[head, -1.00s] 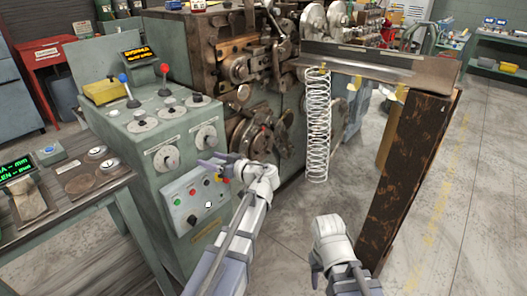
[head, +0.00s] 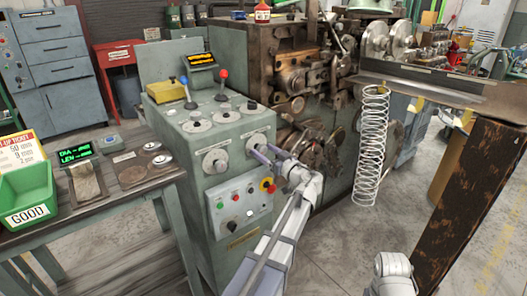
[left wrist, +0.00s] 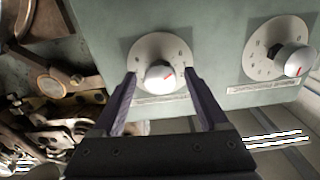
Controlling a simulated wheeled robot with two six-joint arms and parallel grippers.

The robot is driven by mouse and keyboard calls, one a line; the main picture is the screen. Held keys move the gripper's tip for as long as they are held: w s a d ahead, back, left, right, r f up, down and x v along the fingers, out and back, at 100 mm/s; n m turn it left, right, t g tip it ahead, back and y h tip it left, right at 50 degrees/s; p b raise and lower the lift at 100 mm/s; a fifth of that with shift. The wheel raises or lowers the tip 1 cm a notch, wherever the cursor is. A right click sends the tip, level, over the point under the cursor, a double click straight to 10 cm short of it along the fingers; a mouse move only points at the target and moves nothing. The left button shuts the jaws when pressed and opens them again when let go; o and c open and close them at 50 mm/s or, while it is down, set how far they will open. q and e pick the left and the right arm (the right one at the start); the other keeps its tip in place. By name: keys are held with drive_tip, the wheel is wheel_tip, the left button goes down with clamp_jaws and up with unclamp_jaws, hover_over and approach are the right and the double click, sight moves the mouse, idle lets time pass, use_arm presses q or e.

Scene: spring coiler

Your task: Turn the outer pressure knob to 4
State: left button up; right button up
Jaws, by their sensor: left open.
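Two white knobs with round scale dials sit on the front of the green cabinet. The right knob (head: 256,146) is nearest the machine, and the left knob (head: 215,161) is farther from it. My left gripper (head: 262,151) is at the right knob. In the left wrist view, my open left gripper (left wrist: 160,78) has one finger on each side of that knob (left wrist: 158,76), with small gaps. The knob has a red pointer mark; its dial digits are too small to read surely. The other knob (left wrist: 296,60) is free. Which label says outer pressure is unreadable.
Below the knobs is a panel with buttons and a red-yellow stop button (head: 268,185), close under my left arm. A long coil spring (head: 371,145) hangs at the right. A bench with a green bin (head: 28,192) stands at the left. My right arm (head: 392,266) shows low right.

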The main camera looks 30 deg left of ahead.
use_arm(q)
drive_tip(key=shift+w+a, duration=0.15)
drive_tip(key=shift+a, duration=0.3)
clamp_jaws()
idle(0.4)
